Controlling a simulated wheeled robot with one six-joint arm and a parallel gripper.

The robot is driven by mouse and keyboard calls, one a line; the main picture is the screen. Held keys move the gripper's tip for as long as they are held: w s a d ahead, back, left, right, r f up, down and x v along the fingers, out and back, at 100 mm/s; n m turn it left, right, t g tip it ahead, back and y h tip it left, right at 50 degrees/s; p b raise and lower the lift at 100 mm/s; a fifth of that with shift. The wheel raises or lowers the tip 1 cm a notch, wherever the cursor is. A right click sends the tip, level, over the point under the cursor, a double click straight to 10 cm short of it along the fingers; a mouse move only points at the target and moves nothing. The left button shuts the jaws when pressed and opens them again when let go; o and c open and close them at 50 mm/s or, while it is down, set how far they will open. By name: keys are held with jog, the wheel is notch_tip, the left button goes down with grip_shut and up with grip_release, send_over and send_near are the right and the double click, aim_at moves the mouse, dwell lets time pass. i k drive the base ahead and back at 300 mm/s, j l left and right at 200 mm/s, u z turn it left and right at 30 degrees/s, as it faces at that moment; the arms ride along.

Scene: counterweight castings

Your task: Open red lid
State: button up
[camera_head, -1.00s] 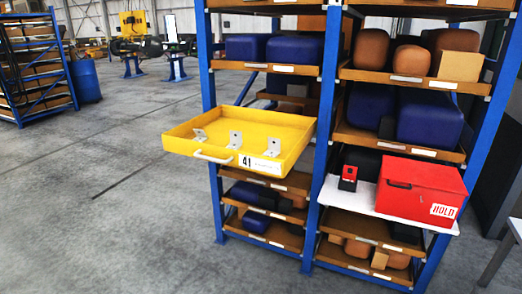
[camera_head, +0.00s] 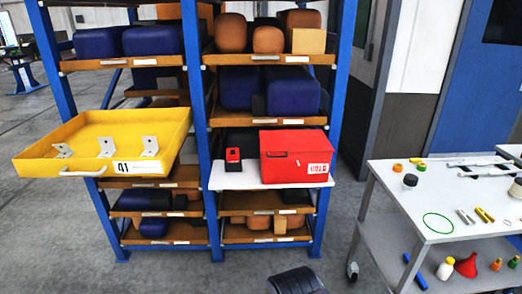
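The red box (camera_head: 292,158) stands on a white shelf board (camera_head: 232,179) in the right bay of the blue rack. Its red lid (camera_head: 295,137) looks shut. A small dark handle shows on the front at the left, and a white "HOLD" label at the lower right. A small red and black device (camera_head: 233,159) stands on the board just left of the box, apart from it. My gripper's fingers do not show in the head view.
A yellow tray (camera_head: 110,130) numbered 41 sticks out from the rack's left bay, holding metal brackets. A white table (camera_head: 455,222) with bottles, a green ring and small parts stands at the right. A ribbed black part shows at the bottom edge. Bare floor lies in front.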

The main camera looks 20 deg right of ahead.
aim_at(290, 141)
jog(key=i+l, duration=0.2)
jog(key=i, duration=0.3)
jog(key=i+l+z, duration=0.1)
jog(key=i, duration=0.4)
jog(key=l, duration=0.1)
